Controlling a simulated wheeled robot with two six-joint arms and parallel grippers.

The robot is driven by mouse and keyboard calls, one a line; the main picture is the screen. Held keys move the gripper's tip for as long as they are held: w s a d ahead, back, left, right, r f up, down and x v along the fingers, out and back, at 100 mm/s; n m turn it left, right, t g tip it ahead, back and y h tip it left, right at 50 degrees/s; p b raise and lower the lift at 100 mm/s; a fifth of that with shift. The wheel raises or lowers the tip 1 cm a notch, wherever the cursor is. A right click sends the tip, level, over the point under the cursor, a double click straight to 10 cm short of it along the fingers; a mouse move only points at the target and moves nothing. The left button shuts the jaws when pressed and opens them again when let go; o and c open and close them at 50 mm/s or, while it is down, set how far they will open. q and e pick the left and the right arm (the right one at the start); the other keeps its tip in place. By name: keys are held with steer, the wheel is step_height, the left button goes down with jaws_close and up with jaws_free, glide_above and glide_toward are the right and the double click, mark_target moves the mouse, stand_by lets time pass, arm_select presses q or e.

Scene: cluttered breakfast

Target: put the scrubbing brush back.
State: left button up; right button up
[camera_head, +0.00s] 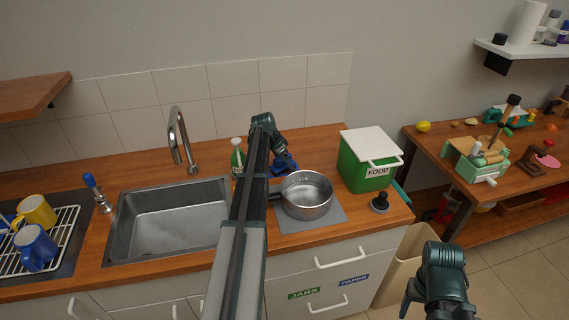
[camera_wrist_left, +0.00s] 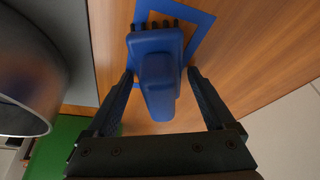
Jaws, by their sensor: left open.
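The blue scrubbing brush (camera_wrist_left: 158,75) has a block-shaped head with dark bristles and a thick handle. In the left wrist view it lies over the lower part of a blue square outline (camera_wrist_left: 203,22) on the wooden counter. In the head view the brush (camera_head: 287,168) is partly hidden by my left arm. My left gripper (camera_wrist_left: 160,74) is open, with one finger on each side of the brush and small gaps visible. I cannot tell whether the brush touches the counter. My right gripper (camera_head: 436,292) is low at the right, away from the counter; its fingers are unclear.
A metal pot (camera_head: 306,195) stands close to the brush, on a grey mat (camera_head: 330,218). A green bottle (camera_head: 237,158) and the sink (camera_head: 165,220) are to the left.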

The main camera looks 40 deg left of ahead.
arm_select(q)
steer(key=shift+r, duration=0.1)
steer(key=shift+r, duration=0.15)
steer(key=p+v, duration=1.1)
steer(key=v, duration=0.1)
steer(key=s+d+f+g, duration=0.1)
steer(key=s+d, duration=0.1)
steer(key=d, duration=1.1)
steer(key=s+d+f+g, duration=0.1)
steer(key=s+d+g, duration=0.1)
steer(key=d, duration=1.1)
steer(key=s+d+g+y, duration=0.1)
steer(key=s+d+y, duration=0.1)
steer(key=s+d, duration=1.6)
steer(key=d, duration=0.4)
steer(key=shift+s+y, duration=0.3)
